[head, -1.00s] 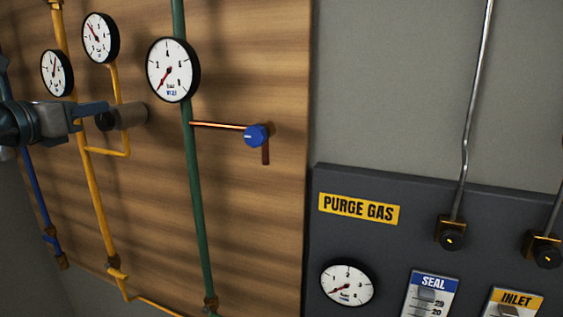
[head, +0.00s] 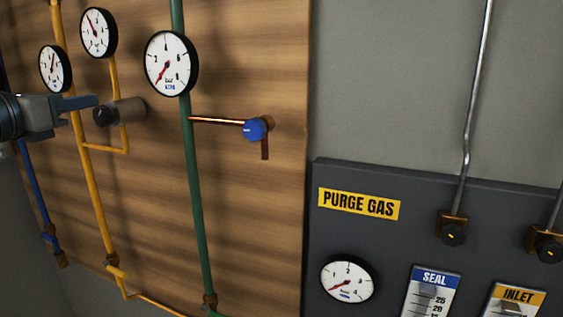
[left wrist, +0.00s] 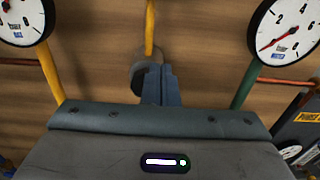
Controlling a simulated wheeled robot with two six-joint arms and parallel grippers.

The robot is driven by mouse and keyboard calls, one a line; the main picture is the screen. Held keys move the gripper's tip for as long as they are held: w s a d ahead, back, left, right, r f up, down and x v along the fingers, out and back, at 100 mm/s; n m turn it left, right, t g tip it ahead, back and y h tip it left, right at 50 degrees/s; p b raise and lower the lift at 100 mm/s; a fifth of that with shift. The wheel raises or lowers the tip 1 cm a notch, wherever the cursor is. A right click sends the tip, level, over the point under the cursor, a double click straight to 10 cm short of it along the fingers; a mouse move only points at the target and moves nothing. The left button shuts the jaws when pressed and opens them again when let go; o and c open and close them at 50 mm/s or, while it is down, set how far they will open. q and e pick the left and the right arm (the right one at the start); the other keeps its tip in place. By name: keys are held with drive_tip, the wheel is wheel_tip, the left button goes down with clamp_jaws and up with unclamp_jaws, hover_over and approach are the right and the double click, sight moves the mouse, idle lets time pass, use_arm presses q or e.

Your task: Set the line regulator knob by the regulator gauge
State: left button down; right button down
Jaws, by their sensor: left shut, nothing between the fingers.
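A grey cylindrical regulator with a dark knob (head: 104,115) sits on the yellow pipework of the wooden panel. It also shows in the left wrist view, partly hidden behind my fingers (left wrist: 139,76). A round white gauge (head: 98,33) stands above it on the same yellow branch; its red needle points up and left. My left gripper (head: 94,101) is shut and empty. Its blue-grey fingers are just left of the knob in the head view, and whether they touch it cannot be told. My right gripper is not in view.
Another gauge (head: 55,69) is on the left and a larger one (head: 171,64) on the green pipe (head: 196,190). A blue knob (head: 256,129) ends a copper branch. A dark purge gas panel (head: 330,246) is at right.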

use_arm(q)
drive_tip(key=b+v, duration=0.2)
drive_tip(key=v, duration=0.2)
drive_tip(key=shift+w, duration=0.1)
